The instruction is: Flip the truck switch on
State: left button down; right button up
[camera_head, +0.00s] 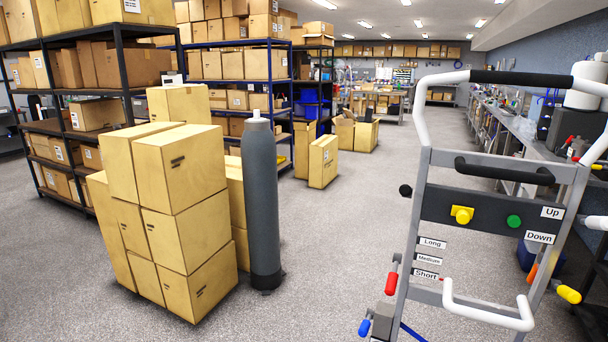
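The truck (420,215) stands at the right, with a grey frame and white bent handles. Its dark control panel (482,226) faces me. On the panel are a yellow knob-like switch (461,215) at the left and a round green button (514,221) at the right. Labels "Up" (552,212) and "Down" (539,237) sit at the panel's right end. I cannot tell the switch's position for sure. Labels "Long", "Medium" and "Short" (426,274) are on the left post. Neither of my grippers is in view.
Stacked cartons (180,210) and a tall grey cylinder (262,200) stand at the left centre. Shelves with boxes line the left and back. A cluttered bench (540,145) runs along the right wall. The floor (345,240) between cylinder and truck is clear.

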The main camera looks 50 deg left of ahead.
aim_at(405, 191)
jog(key=u, duration=0.2)
jog(key=i, duration=1)
jog(key=u, duration=0.05)
